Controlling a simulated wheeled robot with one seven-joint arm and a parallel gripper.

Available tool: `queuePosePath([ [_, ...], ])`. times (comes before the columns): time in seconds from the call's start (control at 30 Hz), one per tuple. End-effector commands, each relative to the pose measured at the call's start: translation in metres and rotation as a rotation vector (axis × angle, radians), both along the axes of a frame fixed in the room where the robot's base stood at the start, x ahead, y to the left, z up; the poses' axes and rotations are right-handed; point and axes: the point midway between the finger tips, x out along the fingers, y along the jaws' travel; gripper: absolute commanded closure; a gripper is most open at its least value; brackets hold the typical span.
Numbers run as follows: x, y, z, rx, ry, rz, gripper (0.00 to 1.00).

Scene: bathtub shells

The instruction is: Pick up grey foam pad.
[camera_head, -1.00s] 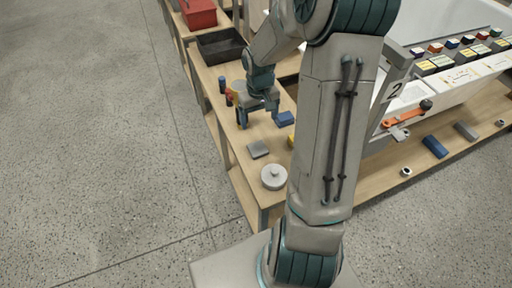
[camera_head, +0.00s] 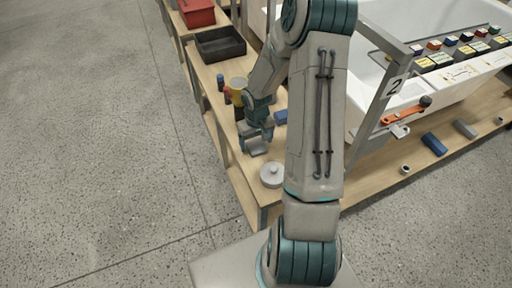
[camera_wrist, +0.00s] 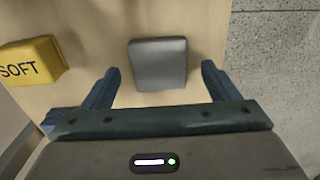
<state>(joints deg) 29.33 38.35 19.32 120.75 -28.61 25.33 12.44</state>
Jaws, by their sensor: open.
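The grey foam pad (camera_wrist: 158,64) lies flat on the wooden bench top. In the wrist view it sits just ahead of my gripper (camera_wrist: 160,85), roughly centred between the two blue fingers. My gripper is open and empty, with a finger to each side of the pad's near end. In the head view my gripper (camera_head: 256,142) is low over the bench and largely covers the pad. The height of the fingertips above the bench is hard to judge.
A yellow block marked SOFT (camera_wrist: 32,61) lies left of the pad. A round grey lidded piece (camera_head: 272,175) stands near the bench end. A blue block (camera_head: 281,117), a yellow-topped container (camera_head: 238,84) and a black tray (camera_head: 220,44) are nearby. The white tub (camera_head: 385,70) is to the right.

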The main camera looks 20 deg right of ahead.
Motion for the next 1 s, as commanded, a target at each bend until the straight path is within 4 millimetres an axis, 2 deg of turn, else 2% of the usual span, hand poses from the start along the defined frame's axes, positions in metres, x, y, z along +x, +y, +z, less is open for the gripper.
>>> queuePosePath([
  [0.1, -0.0003, -0.0004, -0.0114, 0.0, 0.001, -0.001, 0.18],
  [0.37, 0.0002, -0.0007, -0.0134, -0.001, -0.001, -0.001, 0.18],
  [0.53, 0.0002, -0.0006, -0.0132, -0.001, -0.001, -0.001, 0.63],
  [0.57, 0.0002, -0.0007, -0.0132, -0.001, -0.001, -0.001, 0.66],
  [0.87, 0.0002, -0.0006, -0.0123, -0.001, -0.001, -0.001, 0.66],
  [1.0, 0.0006, -0.0009, -0.0061, -0.001, -0.003, -0.003, 0.66],
])
